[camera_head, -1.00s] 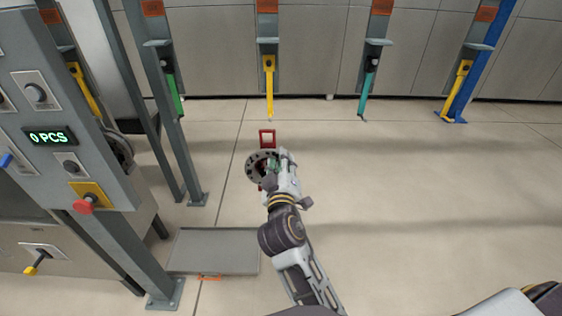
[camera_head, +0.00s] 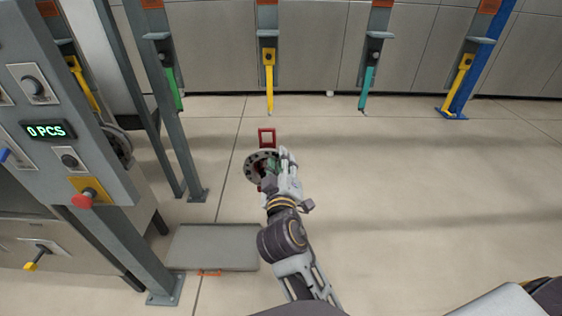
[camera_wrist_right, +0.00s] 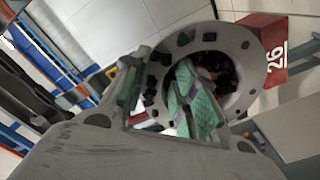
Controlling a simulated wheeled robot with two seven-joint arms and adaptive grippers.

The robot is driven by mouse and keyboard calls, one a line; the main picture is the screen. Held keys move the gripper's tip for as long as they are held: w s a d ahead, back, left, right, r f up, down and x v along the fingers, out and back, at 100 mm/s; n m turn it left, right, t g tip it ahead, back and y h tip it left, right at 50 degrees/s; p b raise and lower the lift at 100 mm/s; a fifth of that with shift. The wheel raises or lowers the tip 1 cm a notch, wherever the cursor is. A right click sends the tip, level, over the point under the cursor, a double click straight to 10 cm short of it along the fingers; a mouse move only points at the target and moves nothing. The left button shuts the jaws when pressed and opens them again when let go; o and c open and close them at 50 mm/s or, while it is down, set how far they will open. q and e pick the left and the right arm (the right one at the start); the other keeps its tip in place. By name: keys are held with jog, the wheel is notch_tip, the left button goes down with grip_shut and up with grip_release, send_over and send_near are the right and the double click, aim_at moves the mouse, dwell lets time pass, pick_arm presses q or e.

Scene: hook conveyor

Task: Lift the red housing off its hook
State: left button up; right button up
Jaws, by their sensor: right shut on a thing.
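The red housing (camera_head: 267,137) shows a red square loop at its top and a round grey flange (camera_head: 250,171) with a ring of holes. In the right wrist view, the flange (camera_wrist_right: 246,52) faces the camera, with a red block marked 26 (camera_wrist_right: 262,32) beside it. My right gripper (camera_head: 272,166) is shut on the housing; its green-padded fingers (camera_wrist_right: 160,92) reach the flange's opening, and their exact contact is partly hidden. The yellow hook (camera_head: 269,85) hangs beyond the loop, with a visible gap between its tip and the loop. My left gripper is not in view.
Green (camera_head: 174,88) and teal (camera_head: 367,88) hooks hang on either side. A control panel (camera_head: 75,110) reading 0 PCS and grey posts (camera_head: 181,130) stand at left. A grey tray (camera_head: 213,247) is low beside my arm. The floor at right is clear.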

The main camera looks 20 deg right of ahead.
jog(key=shift+r+b+v, duration=0.2)
jog(key=shift+b+v, duration=0.25)
jog(key=shift+v, duration=0.9)
jog(key=shift+s, duration=0.1)
